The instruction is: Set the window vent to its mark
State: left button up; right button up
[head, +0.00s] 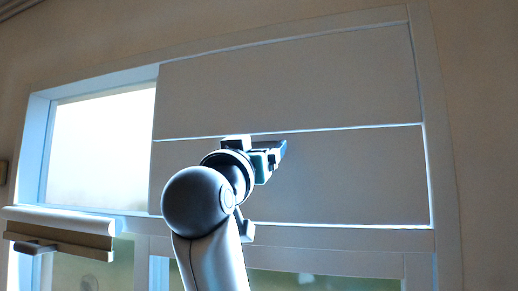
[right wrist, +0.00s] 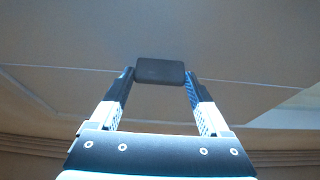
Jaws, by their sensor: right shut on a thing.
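The window vent looks like pale flat panels in a window frame (head: 428,100): an upper panel (head: 290,85) and a lower panel (head: 350,180), with a thin bright gap between them. A small dark handle block (right wrist: 160,71) shows in the right wrist view. My right gripper (head: 268,150) is in front of the lower panel near its top edge; in the right wrist view (right wrist: 159,88) its two fingers are shut on the handle block, one on each side. In the head view the hand mostly hides the handle. I cannot make out a mark. My left gripper is out of view.
A bright bare pane (head: 100,145) is left of the panels. Below it a ledge-like piece (head: 60,232) with a grey handle (head: 35,247) juts out at the lower left. Glass shows beneath the lower panel. Beige wall (head: 480,120) surrounds the window.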

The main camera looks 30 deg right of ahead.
grip_shut()
jog(key=s+a+f+t+h+b, duration=0.3)
jog(key=a+f+b, duration=0.1)
jog(key=b, duration=0.8)
jog(key=shift+s+a+f+b, duration=0.3)
jog(key=shift+s+f+b, duration=0.1)
jog(key=shift+f, duration=0.1)
jog(key=shift+w+f, duration=0.1)
